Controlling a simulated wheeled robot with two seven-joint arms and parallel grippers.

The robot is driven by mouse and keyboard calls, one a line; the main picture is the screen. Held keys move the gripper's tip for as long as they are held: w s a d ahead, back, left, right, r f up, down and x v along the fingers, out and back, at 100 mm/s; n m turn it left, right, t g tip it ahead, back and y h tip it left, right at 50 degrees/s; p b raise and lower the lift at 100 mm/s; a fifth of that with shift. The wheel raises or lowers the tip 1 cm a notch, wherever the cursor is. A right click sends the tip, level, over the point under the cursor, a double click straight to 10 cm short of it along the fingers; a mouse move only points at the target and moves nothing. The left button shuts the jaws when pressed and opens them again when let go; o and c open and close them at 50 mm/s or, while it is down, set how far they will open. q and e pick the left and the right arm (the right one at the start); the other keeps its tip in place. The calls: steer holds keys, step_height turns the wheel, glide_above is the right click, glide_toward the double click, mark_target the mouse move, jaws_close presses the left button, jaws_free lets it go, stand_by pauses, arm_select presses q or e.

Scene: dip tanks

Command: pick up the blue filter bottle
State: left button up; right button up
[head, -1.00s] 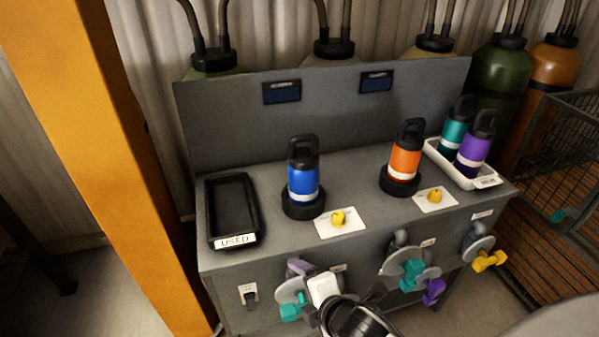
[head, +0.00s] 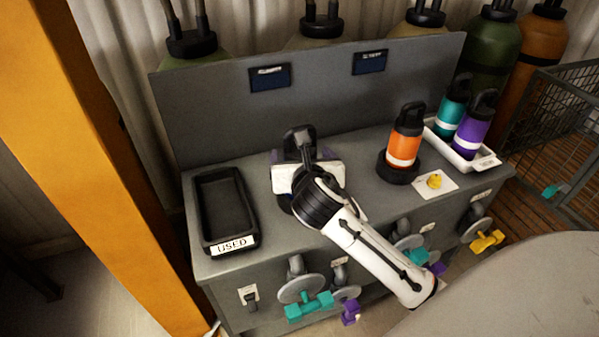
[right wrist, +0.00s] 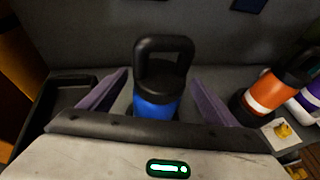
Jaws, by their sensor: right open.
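The blue filter bottle (right wrist: 156,106) stands upright with its black loop-handled cap (right wrist: 163,62) in the right wrist view. In the head view only its black cap (head: 299,139) shows clearly; my right gripper hides the body. My right gripper (head: 305,160) is open, with its two purple fingers on either side of the bottle. In the right wrist view the gripper (right wrist: 160,98) shows a gap between each finger and the bottle. My left gripper is not in view.
An orange bottle (head: 404,140) stands in a black ring holder to the right. Teal (head: 452,108) and purple (head: 473,130) bottles stand in a white tray (head: 489,162). An empty black tray labelled USED (head: 250,213) is at the left. A grey back panel (head: 215,120) rises behind.

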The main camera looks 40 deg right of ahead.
steer(key=x, duration=0.5)
steer(key=shift+w+f, duration=0.1)
steer(key=shift+w, duration=0.1)
steer(key=c, duration=1.4)
steer(key=shift+c, duration=0.9)
